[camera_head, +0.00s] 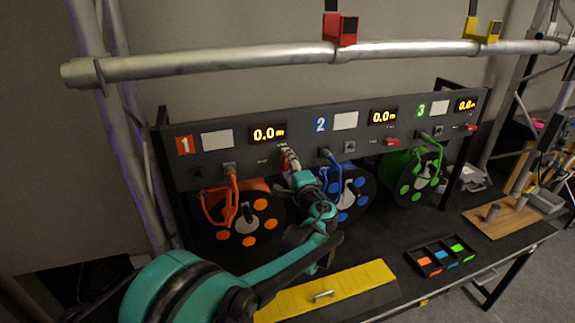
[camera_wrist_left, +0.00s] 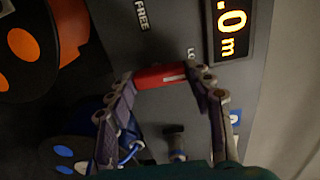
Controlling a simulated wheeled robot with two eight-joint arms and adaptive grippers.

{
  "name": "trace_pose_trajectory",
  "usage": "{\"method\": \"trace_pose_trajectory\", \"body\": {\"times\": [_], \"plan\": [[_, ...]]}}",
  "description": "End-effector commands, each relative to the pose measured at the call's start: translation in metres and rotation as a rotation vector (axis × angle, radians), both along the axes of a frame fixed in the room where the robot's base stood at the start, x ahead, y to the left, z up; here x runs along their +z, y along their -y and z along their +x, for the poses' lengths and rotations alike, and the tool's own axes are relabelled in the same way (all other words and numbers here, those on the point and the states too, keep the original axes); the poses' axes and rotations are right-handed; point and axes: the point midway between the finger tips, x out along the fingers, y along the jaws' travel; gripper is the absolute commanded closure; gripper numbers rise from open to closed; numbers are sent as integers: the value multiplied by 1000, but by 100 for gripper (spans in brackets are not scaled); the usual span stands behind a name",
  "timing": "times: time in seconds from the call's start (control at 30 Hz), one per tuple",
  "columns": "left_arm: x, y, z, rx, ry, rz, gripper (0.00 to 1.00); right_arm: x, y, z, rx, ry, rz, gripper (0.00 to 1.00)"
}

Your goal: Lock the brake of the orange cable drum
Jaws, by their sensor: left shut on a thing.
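The orange cable drum (camera_head: 258,217) sits under panel section 1, with its orange cable (camera_head: 232,193) plugged in above; its edge also shows in the left wrist view (camera_wrist_left: 68,28). Its red brake lever (camera_wrist_left: 160,73) is on the grey panel, between the fingertips of my left gripper (camera_wrist_left: 164,80), which is shut on it. The lever lies close to a partly covered label starting "LO"; the "FREE" label is farther off. In the head view my left gripper (camera_head: 290,160) covers most of the lever. My right gripper is not in view.
The blue drum (camera_head: 352,196) stands close behind my left arm, and the green drum (camera_head: 413,180) farther right. Other red levers (camera_head: 391,141) are on the panel. A yellow board (camera_head: 340,288) and a tray with coloured pieces (camera_head: 441,255) lie on the bench. A metal truss tube (camera_head: 230,59) crosses above.

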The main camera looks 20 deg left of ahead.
Motion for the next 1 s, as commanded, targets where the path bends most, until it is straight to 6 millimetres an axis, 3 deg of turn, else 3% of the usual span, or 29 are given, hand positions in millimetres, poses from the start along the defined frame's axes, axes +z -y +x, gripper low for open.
{"method": "trace_pose_trajectory", "body": {"times": [0.23,0.27,0.33,0.73,1.0], "plan": [[0,0,0,-1,-2,2,77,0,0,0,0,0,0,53],[0,0,0,-1,-2,2,46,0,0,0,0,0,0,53],[0,0,0,-1,-1,2,28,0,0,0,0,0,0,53],[0,3,-4,-1,-1,1,28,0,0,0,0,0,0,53],[0,33,-46,-5,-1,1,28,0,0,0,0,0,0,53]]}}
